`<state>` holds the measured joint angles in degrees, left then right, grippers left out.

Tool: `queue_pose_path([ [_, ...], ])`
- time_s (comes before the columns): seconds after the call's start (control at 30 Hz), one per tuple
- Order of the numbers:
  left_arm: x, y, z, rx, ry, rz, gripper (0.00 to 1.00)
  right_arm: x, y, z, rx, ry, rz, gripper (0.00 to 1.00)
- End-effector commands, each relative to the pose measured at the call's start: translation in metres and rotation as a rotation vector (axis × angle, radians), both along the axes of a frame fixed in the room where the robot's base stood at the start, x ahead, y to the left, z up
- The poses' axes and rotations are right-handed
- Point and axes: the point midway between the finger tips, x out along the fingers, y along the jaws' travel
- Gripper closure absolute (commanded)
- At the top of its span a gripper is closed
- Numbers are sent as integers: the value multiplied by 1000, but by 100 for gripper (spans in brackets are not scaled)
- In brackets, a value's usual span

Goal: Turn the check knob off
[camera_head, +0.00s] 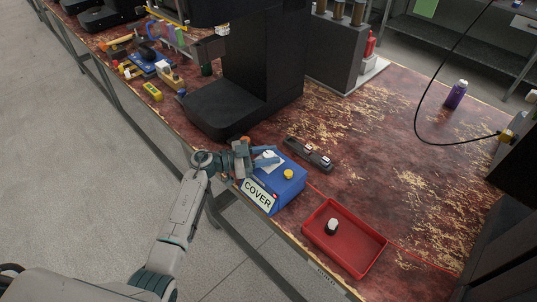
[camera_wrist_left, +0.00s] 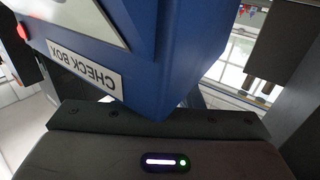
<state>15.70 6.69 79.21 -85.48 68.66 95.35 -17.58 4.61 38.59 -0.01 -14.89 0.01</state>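In the left wrist view, the blue box (camera_wrist_left: 185,50) is close, with an upside-down CHECK BOX label (camera_wrist_left: 84,63) and a red part (camera_wrist_left: 21,31). Whether the left fingers are open or shut is unclear. My right gripper is not in view.
A red tray (camera_head: 375,263) holding a black-and-white round piece (camera_head: 332,226) is to the right. A dark strip with two small parts (camera_head: 309,154) lies behind the box. A large black machine (camera_head: 225,107) stands behind left.

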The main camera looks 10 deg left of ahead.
Motion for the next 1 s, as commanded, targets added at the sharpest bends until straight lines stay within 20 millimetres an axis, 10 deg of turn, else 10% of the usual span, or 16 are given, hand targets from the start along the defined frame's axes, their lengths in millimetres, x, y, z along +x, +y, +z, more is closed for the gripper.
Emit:
queue_pose_path([
  [1.0, -2, -1, 4, -2, 5, 624, 90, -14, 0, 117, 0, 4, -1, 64],
])
